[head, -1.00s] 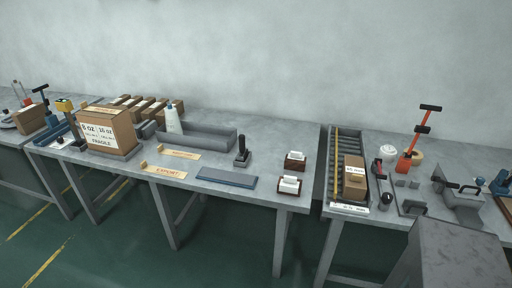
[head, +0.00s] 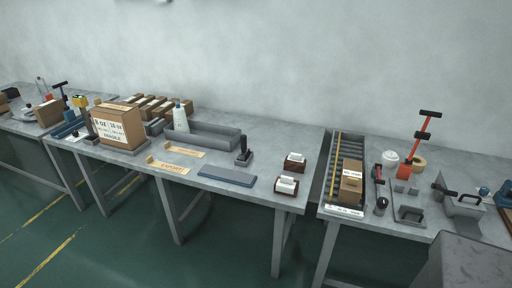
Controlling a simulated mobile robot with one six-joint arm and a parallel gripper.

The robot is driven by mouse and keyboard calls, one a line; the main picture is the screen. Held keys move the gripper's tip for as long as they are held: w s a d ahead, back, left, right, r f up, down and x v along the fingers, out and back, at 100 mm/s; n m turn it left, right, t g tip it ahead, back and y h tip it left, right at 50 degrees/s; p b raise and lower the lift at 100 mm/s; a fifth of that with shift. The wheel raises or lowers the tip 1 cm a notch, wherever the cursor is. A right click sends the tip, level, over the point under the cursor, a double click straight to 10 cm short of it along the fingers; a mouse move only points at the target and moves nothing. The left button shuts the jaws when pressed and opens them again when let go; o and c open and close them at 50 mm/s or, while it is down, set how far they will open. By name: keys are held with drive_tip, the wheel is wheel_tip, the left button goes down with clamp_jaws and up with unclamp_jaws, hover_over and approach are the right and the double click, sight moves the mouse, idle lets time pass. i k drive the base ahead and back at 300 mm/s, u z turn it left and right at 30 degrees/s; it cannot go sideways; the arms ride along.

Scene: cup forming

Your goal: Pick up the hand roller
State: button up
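I cannot single out the hand roller for certain. A slim dark tool with a touch of red (head: 379,175) lies on the right bench, just right of the roller conveyor, and a dark rounded piece (head: 381,204) sits at its near end. A black-handled upright tool (head: 243,152) stands on the left bench. My gripper is not in view.
The left bench (head: 290,150) carries a large carton (head: 118,125), a grey tray (head: 205,136), a blue mat (head: 227,176) and two card holders. A narrow gap separates it from the right bench. The roller conveyor (head: 333,175) holds a small carton (head: 351,180).

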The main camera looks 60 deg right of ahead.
sight(243, 142)
drive_tip(key=u, duration=0.15)
drive_tip(key=i, duration=0.9)
drive_tip(key=z, duration=0.05)
